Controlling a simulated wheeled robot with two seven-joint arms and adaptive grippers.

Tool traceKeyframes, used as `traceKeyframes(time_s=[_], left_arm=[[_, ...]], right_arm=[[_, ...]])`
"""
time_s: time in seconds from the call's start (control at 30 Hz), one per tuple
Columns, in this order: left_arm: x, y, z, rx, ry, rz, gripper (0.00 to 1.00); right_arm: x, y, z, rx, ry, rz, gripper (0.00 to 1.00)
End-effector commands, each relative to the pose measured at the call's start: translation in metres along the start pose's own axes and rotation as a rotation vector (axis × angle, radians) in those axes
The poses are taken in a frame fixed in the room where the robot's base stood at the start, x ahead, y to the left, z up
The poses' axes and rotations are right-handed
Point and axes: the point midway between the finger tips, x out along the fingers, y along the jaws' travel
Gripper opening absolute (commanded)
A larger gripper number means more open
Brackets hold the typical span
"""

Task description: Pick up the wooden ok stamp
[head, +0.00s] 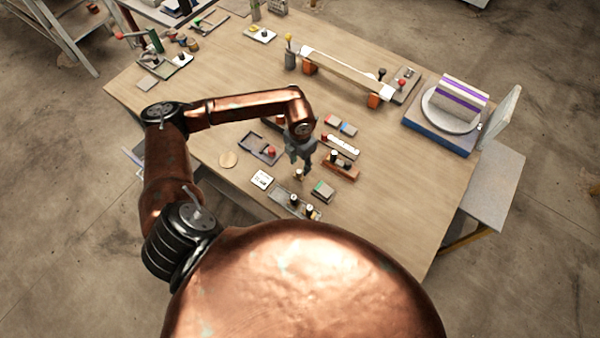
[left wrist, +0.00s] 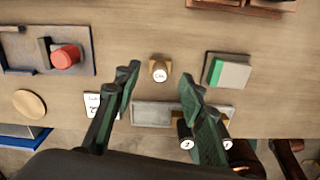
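The wooden ok stamp (left wrist: 159,74) stands upright on the table, with a pale round top bearing small dark lettering that is hard to read. In the left wrist view it lies between and just beyond my left fingertips (left wrist: 160,88). The fingers are apart, with nothing held between them. In the head view my left gripper (head: 300,156) points down, just above the stamp (head: 298,175). The stamp's lower part is hard to make out there. My right gripper is in neither view.
A grey tray (left wrist: 150,115) with dark-bodied stamps lies close by. A green-and-grey pad (left wrist: 228,72), a white card (head: 262,179), a red-knobbed tray (head: 258,148) and a wooden disc (head: 228,160) surround it. Clear tabletop (head: 400,190) lies to the right.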

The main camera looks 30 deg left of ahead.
Motion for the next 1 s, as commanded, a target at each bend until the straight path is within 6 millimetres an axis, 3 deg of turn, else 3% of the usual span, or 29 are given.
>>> traceKeyframes(time_s=[0.1, 0.3, 0.57, 1.0], left_arm=[[0.012, -0.001, -0.005, -0.001, 0.003, -0.001, 0.37], [0.042, -0.003, -0.008, 0.001, 0.002, -0.001, 0.37], [0.048, -0.003, -0.006, 0.004, 0.000, 0.000, 0.37], [0.048, -0.003, -0.006, 0.004, 0.001, 0.000, 0.08]], right_arm=[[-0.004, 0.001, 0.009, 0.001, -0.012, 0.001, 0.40], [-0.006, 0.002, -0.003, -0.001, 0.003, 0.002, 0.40], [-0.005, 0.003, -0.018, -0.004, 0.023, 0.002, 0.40], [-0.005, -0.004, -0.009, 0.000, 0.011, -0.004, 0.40]])
